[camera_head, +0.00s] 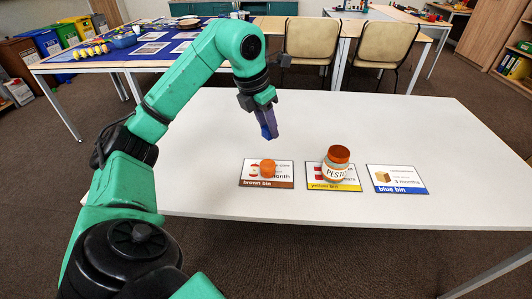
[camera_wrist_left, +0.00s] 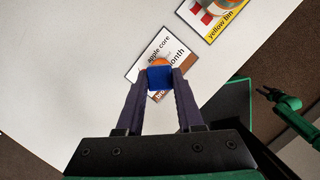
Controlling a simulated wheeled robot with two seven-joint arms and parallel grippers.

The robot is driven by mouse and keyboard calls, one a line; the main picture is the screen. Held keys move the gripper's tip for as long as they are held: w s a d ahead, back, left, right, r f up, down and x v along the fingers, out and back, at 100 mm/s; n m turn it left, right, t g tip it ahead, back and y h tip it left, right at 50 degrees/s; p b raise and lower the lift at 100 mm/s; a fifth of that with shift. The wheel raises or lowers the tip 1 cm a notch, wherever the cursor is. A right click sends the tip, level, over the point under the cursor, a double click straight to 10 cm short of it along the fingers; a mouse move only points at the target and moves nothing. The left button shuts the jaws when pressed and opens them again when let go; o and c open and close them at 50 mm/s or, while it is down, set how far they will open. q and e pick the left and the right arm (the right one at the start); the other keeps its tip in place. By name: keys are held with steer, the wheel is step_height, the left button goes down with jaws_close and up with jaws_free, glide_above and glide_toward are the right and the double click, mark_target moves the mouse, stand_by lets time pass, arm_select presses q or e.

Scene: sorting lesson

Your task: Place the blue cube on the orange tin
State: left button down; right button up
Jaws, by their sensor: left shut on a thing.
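My left gripper (camera_head: 267,134) hangs above the white table with its fingers pointing down. In the left wrist view its fingers are shut on the blue cube (camera_wrist_left: 159,77). The orange tin (camera_head: 267,168) is a small orange cylinder on the brown bin card (camera_head: 252,183). The gripper is above and behind it in the head view. In the left wrist view the cube partly hides the tin (camera_wrist_left: 159,62). My right gripper (camera_wrist_left: 267,92) seems to show small at the right in the left wrist view; its jaws are unclear.
A pesto jar (camera_head: 334,172) with an orange lid stands on the yellow bin card (camera_head: 346,187), right of the tin. The blue bin card (camera_head: 397,180) is empty. The white table (camera_head: 420,125) is otherwise clear. Two chairs (camera_head: 312,42) stand behind it.

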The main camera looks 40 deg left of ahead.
mark_target(264, 134)
arm_select(q)
steer(key=f, duration=0.2)
steer(key=f+b, duration=0.1)
steer(key=f, duration=0.1)
steer(key=shift+s+a, duration=0.15)
steer(key=shift+s, duration=0.05)
step_height(264, 134, down, 5)
steer(key=shift+f+b, duration=0.15)
steer(key=shift+b, duration=0.75)
steer(key=shift+f, duration=0.1)
arm_select(e)
steer(key=w, duration=0.1)
steer(key=w+a, duration=0.1)
steer(key=w, duration=0.1)
steer(key=w+a+f, duration=0.1)
steer(key=w, duration=0.1)
arm_select(q)
steer(key=c, duration=0.5)
jaws_free()
steer(key=shift+c, duration=0.2)
arm_select(e)
steer(key=shift+r, duration=0.15)
